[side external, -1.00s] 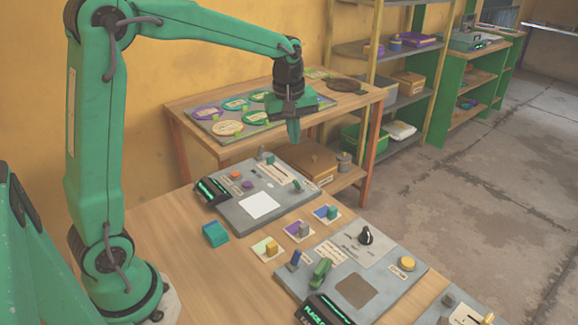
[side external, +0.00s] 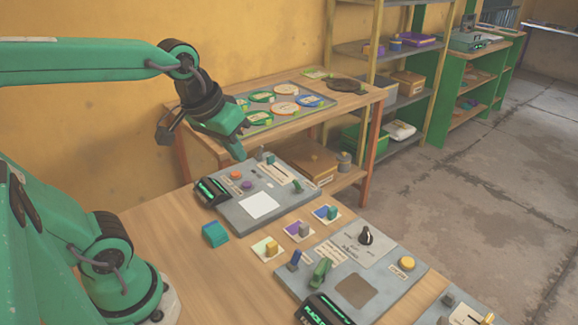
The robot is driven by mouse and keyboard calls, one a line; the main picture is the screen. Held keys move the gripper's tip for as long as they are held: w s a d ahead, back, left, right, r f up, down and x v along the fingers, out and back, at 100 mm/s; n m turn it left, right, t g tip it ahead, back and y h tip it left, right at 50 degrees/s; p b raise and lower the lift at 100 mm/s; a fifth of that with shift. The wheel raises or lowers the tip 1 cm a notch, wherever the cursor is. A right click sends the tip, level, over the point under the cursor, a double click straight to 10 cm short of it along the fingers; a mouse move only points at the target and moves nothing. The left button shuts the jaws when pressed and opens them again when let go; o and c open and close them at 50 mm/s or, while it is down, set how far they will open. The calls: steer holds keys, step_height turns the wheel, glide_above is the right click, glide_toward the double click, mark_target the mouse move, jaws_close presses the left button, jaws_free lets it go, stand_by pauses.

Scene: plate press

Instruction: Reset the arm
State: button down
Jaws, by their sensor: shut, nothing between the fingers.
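My gripper (side external: 238,155) is green and shut with nothing in it. It hangs tilted above the back left corner of the far grey control panel (side external: 228,207), in front of the back table. The panel carries a white square, small buttons and a dark display at its left. A nearer grey panel (side external: 388,298) has a black knob (side external: 366,236), a yellow button (side external: 407,263), a green lever (side external: 320,272), a brownish square and a lit display reading "PLACE". My gripper appears clear of both panels.
Small blocks on coloured cards, including a yellow one (side external: 271,247), stand between the panels. A teal block (side external: 215,234) lies at their left. The back table (side external: 350,98) holds a tray of coloured discs (side external: 285,107). Shelves (side external: 378,50) stand behind. Bare wood lies at the front left.

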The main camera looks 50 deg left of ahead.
steer(key=shift+s+d+f+m+t, duration=0.2)
steer(key=shift+s+m, duration=0.25)
steer(key=shift+s, duration=0.3)
steer(key=shift+s+d+f+m+t, duration=0.1)
steer(key=shift+s+f+m, duration=0.35)
steer(key=shift+s, duration=0.35)
steer(key=shift+s+d+f+m+t, duration=0.15)
steer(key=shift+s+m, duration=0.35)
steer(key=shift+s, duration=0.25)
